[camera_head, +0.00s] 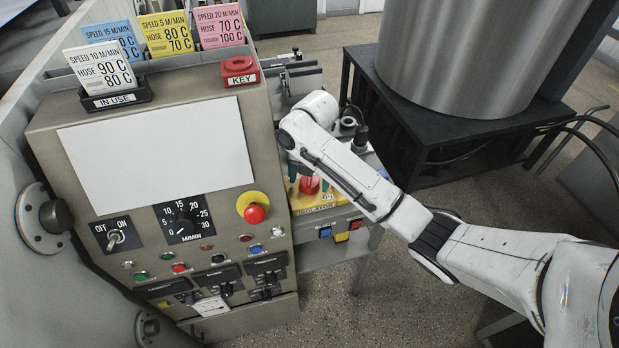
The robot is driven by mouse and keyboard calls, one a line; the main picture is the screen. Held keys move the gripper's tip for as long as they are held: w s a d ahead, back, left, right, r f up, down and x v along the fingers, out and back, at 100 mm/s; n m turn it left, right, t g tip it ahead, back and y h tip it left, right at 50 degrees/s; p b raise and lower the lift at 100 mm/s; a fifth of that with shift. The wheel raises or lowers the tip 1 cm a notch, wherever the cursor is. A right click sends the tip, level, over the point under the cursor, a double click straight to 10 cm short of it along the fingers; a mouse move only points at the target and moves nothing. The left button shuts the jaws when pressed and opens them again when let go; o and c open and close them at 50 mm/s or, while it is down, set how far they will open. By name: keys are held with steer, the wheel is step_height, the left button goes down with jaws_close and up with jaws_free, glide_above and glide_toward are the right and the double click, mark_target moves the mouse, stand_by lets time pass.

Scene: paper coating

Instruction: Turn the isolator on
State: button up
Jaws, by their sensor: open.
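The isolator (309,186) is a red rotary knob on a yellow plate, low on the unit just right of the main control panel. My white arm comes in from the right and bends above the isolator. My gripper (310,178) is mostly hidden behind the forearm; greenish finger parts show left and right of the red knob. The fingers are apart. I cannot tell whether they touch the knob, and the knob's setting is not clear.
The control panel (222,190) has an OFF/ON toggle (116,238), a speed dial (185,221) and a red emergency button (255,213) close left of the isolator. A red KEY box (239,71) sits on top. A metal drum (450,50) on a black stand (425,130) is behind the arm.

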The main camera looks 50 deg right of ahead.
steer(key=shift+f, duration=0.15)
steer(key=shift+c, duration=0.3)
steer(key=c, duration=1.4)
steer(key=shift+c, duration=0.2)
